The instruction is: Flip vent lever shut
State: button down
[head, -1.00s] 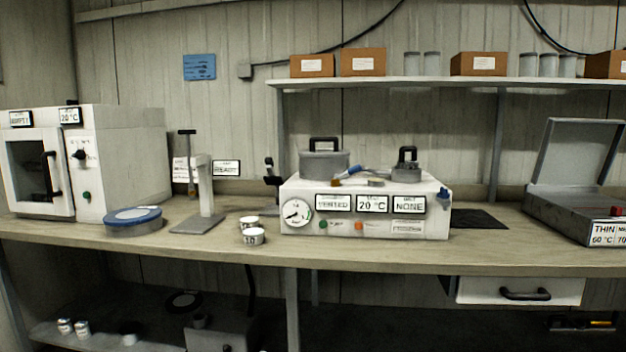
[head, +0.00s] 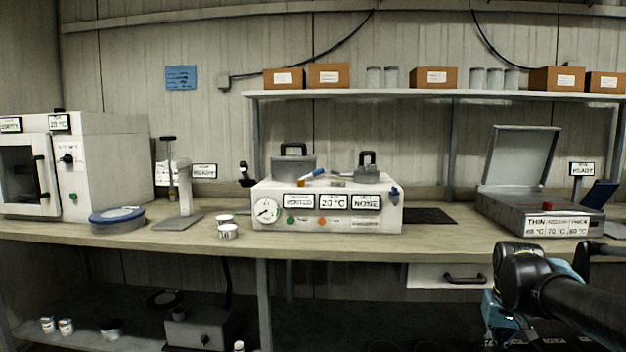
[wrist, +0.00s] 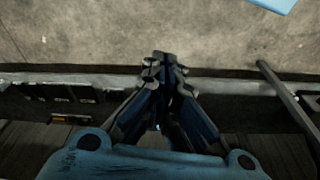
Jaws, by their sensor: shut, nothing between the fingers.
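A white bench unit (head: 265,190) stands mid-counter in the head view, with a dial and label plates; the left one seems to read VENTED. A small blue fitting (head: 394,192) sits on its right end. In the head view my arm is at lower right, well away from the unit.
A grey open-lidded case (head: 540,215) stands at the right of the counter. A white oven (head: 110,170) is at the left, a blue-lidded dish (head: 117,220) before it. White cups (head: 228,231) sit left of the unit. A drawer (head: 450,276) hangs below the counter.

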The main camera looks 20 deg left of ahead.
aim_at(319, 169)
jog(key=shift+a, duration=0.1)
jog(key=w+a+r+n+t+y, duration=0.3)
jog(key=w+a+r+n+t, duration=0.2)
jog(key=w+a+r, duration=0.55)
jog(key=w+a+r+n+t+y, duration=0.3)
jog(key=w+a+r+n+t, duration=0.2)
jog(key=w+a, duration=1)
jog(key=w+a+r+n+t+y, duration=0.2)
jog(key=a+r+n+y, duration=0.2)
jog(key=a, duration=0.6)
jog(key=w+a+r+n+t+y, duration=0.2)
jog(key=a+r, duration=0.4)
jog(key=a, duration=0.4)
jog(key=n+t+y, duration=0.1)
jog(key=y, duration=0.1)
jog(key=shift+r+n+y, duration=0.25)
jog(key=shift+n+y, duration=0.05)
jog(key=shift+n, duration=0.1)
jog(key=x, duration=1.4)
jog(key=shift+r, duration=0.15)
